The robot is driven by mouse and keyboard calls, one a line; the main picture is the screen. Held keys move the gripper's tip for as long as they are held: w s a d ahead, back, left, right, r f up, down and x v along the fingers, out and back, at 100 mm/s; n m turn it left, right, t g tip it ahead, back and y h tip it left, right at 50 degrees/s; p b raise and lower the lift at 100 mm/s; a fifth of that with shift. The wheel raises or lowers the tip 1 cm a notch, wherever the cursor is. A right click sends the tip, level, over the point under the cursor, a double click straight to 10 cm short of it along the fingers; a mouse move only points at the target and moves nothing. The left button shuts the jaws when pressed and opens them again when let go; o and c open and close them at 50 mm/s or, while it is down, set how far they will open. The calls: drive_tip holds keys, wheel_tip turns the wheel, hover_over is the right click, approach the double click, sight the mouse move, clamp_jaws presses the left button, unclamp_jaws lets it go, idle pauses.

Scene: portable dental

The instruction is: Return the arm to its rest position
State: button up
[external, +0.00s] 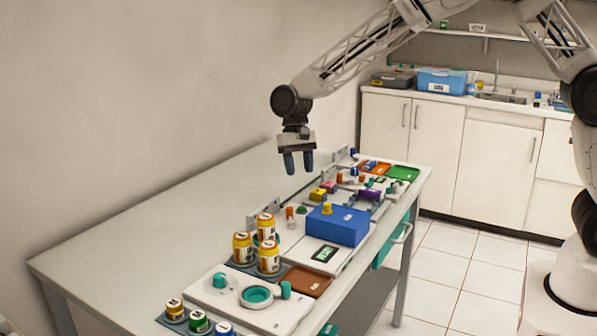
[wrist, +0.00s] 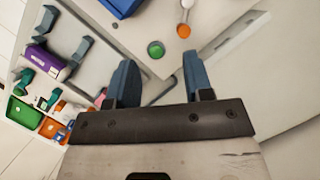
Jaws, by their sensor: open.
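My gripper (external: 299,163) hangs from my arm above the table (external: 140,240), pointing down. Its two blue fingers are apart with nothing between them. In the wrist view the open fingers (wrist: 162,82) show over the bare light surface and a board edge. A green round piece (wrist: 156,49) and an orange piece (wrist: 183,31) lie beyond the fingertips. The fingers touch nothing that I can see.
The table's right side holds a blue box (external: 337,224), several yellow jars (external: 243,248), a white device with a teal ring (external: 257,296), a purple piece (external: 369,195) and a green tray (external: 403,173). The table's left side is bare. White cabinets (external: 435,145) stand behind.

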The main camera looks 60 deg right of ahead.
drive_tip(key=s+d+r+n+t, duration=0.1)
drive_tip(key=s+d+r, duration=0.3)
drive_tip(key=s+r, duration=0.3)
drive_tip(key=s+d+r+n+t+h, duration=0.1)
drive_tip(key=s+d+r, duration=0.25)
drive_tip(key=s, duration=0.55)
drive_tip(key=s+d+r+n+t, duration=0.1)
drive_tip(key=s+d+r, duration=0.2)
drive_tip(key=s+r, duration=0.4)
drive_tip(key=s+d+n+t+h, duration=0.1)
drive_tip(key=s+d+n, duration=0.1)
drive_tip(key=s, duration=1.2)
drive_tip(key=s+d+f+n+t, duration=0.1)
drive_tip(key=s+d, duration=0.4)
drive_tip(key=s, duration=0.9)
drive_tip(key=shift+n+t+h, duration=0.3)
drive_tip(key=shift+n+h, duration=0.1)
